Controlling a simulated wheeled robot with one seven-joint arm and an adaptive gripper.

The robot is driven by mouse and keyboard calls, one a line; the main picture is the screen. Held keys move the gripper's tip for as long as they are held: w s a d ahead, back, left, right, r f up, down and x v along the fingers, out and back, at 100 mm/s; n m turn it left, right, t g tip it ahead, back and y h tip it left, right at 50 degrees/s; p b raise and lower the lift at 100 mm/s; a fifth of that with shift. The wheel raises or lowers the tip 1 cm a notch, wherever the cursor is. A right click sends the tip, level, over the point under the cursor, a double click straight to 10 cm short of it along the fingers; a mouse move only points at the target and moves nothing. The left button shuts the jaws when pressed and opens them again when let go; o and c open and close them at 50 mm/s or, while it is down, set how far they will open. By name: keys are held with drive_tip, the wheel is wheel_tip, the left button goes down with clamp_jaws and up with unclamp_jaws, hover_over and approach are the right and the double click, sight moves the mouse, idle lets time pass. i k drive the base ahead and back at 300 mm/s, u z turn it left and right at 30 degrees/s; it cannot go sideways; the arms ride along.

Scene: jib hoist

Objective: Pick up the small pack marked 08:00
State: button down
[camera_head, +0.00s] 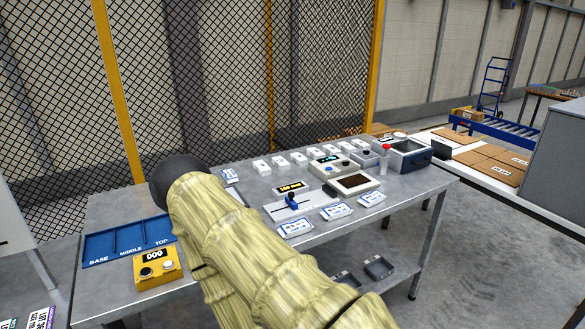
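A row of several small white packs (299,158) stands along the back of the grey metal table (408,192). Their markings are too small to read, so I cannot tell which one is marked 08:00. My arm, in a pale yellow sleeve, crosses the front of the table and ends in a dark rounded part over its left half. No gripper fingers show, so I cannot see whether my gripper is open or shut. The arm hides part of the table between the blue tray and the white cards.
A blue tray (99,249) marked BASE, MIDDLE, TOP and a yellow box (157,268) reading 000 lie at left. White cards (336,211), a blue-handled device (291,203), a scale-like device (354,183) and a grey bin (409,155) lie right. Mesh fence (200,70) stands behind.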

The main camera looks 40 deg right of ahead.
sight(369, 199)
drive_tip(key=z, duration=2.2)
drive_tip(key=k, duration=0.35)
drive_tip(key=u, duration=1)
drive_tip(key=i, duration=0.75)
drive_tip(key=z, duration=0.45)
drive_tip(key=i, duration=0.75)
drive_tip(key=z, duration=0.65)
